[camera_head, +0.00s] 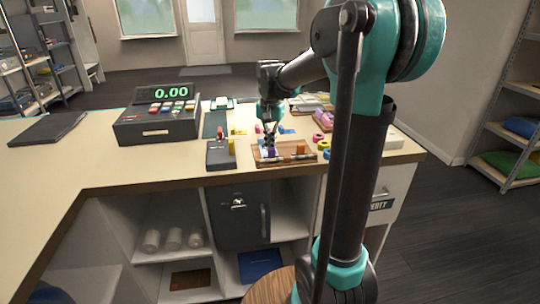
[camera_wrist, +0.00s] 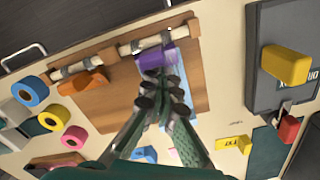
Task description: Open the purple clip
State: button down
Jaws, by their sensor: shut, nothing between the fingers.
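The purple clip (camera_wrist: 155,54) sits on a pale rail (camera_wrist: 125,46) fixed to a brown wooden board (camera_wrist: 110,100). A light blue strip (camera_wrist: 189,88) runs down from beside the clip, partly behind my fingers. My gripper (camera_wrist: 158,80) is shut and empty, its fingertips overlapping the clip's lower edge in the wrist view; I cannot tell whether they touch it. In the head view my gripper (camera_head: 269,140) points down over the board, and the purple clip (camera_head: 271,153) is partly hidden below it. An orange clip (camera_wrist: 82,82) sits farther along the same rail.
A dark box with a yellow block (camera_wrist: 285,64) stands beside the board. Blue, yellow and pink rings (camera_wrist: 52,118) lie on the other side. A cash register (camera_head: 158,120) stands at the left on the counter (camera_head: 80,160). The counter's front edge is close to the board.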

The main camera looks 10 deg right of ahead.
jog(key=shift+s+f, duration=0.15)
jog(key=shift+s, duration=2.9)
jog(key=shift+a, duration=0.2)
jog(key=shift+d+r, duration=0.15)
jog(key=shift+r, duration=1.65)
jog(key=shift+s+r, duration=0.15)
jog(key=shift+r, duration=1.3)
jog(key=shift+s+r, duration=0.15)
jog(key=shift+r, duration=1.25)
